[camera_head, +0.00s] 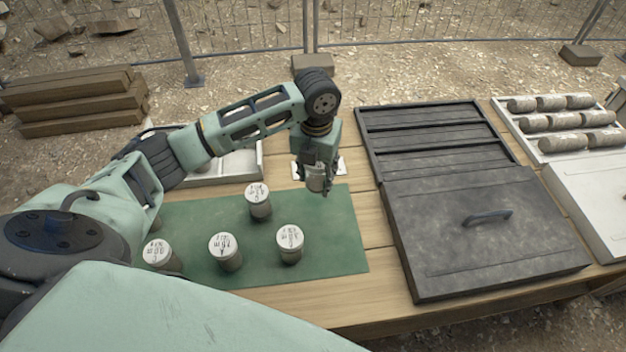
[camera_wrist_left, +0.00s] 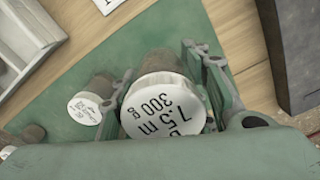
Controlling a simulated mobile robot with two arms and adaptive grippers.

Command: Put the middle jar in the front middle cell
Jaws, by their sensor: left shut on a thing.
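My left gripper (camera_head: 319,182) is shut on a grey jar with a white lid. It holds the jar upright above the table near the back right corner of the green mat. In the left wrist view the held jar (camera_wrist_left: 165,118) sits between the fingers, its lid marked "7.5 m" and "300 g". Several similar jars stand on the mat, among them a back jar (camera_head: 257,201), a right jar (camera_head: 290,244), a front jar (camera_head: 225,251) and a left jar (camera_head: 159,256). The dark box (camera_head: 380,195) has slatted rows at its back; its lid (camera_head: 470,228) covers the front part. My right gripper is not in view.
A white tray (camera_head: 503,112) with several jars lying in rows is at the right, beside a white lid (camera_head: 592,190). Another pale tray (camera_head: 262,165) is partly hidden behind my left arm. The green mat (camera_head: 335,255) has free room at its right.

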